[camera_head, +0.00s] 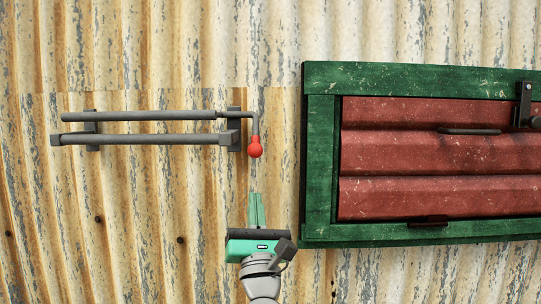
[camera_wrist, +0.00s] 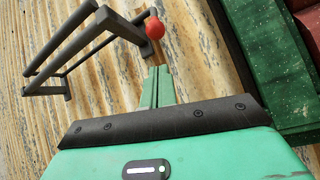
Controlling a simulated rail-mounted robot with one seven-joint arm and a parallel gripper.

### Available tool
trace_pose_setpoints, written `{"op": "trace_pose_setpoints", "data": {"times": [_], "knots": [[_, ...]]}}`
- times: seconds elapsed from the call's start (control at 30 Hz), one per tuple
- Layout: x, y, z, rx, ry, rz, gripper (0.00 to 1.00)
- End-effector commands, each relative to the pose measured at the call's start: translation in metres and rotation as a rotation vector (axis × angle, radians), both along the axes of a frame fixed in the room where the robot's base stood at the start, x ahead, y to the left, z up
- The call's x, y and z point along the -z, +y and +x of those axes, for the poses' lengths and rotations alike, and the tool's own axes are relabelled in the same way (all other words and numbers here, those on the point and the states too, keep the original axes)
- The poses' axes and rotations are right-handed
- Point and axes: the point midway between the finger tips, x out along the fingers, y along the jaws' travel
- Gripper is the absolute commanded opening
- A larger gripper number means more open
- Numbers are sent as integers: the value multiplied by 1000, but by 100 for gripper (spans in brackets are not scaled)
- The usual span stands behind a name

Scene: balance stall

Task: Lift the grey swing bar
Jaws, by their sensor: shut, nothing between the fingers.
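The grey swing bar (camera_head: 140,115) lies level on the corrugated wall at the left, above a second grey bar (camera_head: 140,139). Its right end bends down to a red knob (camera_head: 255,147). In the wrist view the swing bar (camera_wrist: 66,38) is at the upper left and the red knob (camera_wrist: 155,27) is just beyond my fingertips. My gripper (camera_head: 256,194) is below the knob, pointing up at it, apart from it in the head view. The fingers (camera_wrist: 158,68) are together with nothing between them.
A green-framed (camera_head: 319,160) panel with red corrugated boards (camera_head: 430,155) is on the wall to the right of my gripper. It has a dark handle (camera_head: 468,131) and a dark latch (camera_head: 525,105). The corrugated wall below the bars is clear.

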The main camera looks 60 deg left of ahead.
Motion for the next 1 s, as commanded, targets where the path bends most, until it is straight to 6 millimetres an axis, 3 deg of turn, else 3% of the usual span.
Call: {"op": "trace_pose_setpoints", "data": {"times": [0.27,0.7,1.0], "knots": [[-4,3,2,-1,2,2,0],[-58,56,25,-2,5,4,0],[-67,67,31,-1,4,3,0]]}}
